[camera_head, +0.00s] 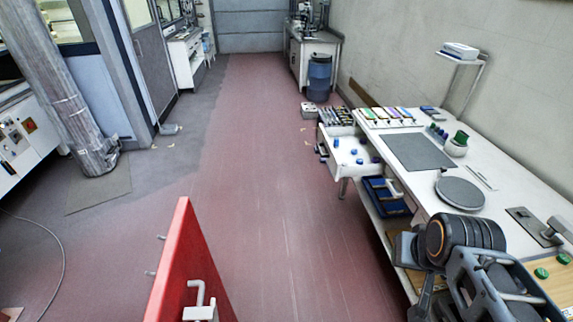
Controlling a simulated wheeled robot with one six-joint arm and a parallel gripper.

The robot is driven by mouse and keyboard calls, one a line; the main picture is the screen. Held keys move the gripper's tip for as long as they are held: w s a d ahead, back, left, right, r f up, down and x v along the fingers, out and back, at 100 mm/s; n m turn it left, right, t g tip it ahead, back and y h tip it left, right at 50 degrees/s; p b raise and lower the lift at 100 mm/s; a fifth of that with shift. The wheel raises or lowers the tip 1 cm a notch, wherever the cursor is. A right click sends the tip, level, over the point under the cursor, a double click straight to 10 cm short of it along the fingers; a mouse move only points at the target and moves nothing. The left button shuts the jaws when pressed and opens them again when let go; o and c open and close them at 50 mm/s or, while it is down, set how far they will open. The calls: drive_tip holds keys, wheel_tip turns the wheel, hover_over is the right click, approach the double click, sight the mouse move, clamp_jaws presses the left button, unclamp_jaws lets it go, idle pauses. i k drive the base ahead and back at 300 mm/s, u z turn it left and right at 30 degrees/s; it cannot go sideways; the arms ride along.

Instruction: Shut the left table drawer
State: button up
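The white table (519,203) runs along the right wall. A white drawer (345,131) stands pulled out from the table's left side, toward its far end, over the aisle. Several small blue items lie in it. My arm, with a dark ribbed joint with an orange ring and grey links, fills the lower right in front of the near part of the table. My gripper (480,285) seems to be among these grey parts. I cannot make out its fingertips or whether it is open. It appears well short of the drawer, and nothing touches the drawer.
A red panel (190,262) with a white hook-shaped handle rises in the near foreground. A blue bin (386,197) sits under the table. A blue barrel (319,78) stands farther back. A metal column (62,90) stands at left. The red floor (265,170) between is clear.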

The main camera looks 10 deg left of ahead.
sight(349, 137)
drive_tip(key=u, duration=0.6)
drive_tip(key=i, duration=1.5)
drive_tip(key=k, duration=0.6)
drive_tip(key=u, duration=0.35)
drive_tip(key=i, duration=1.15)
drive_tip(key=u, duration=0.45)
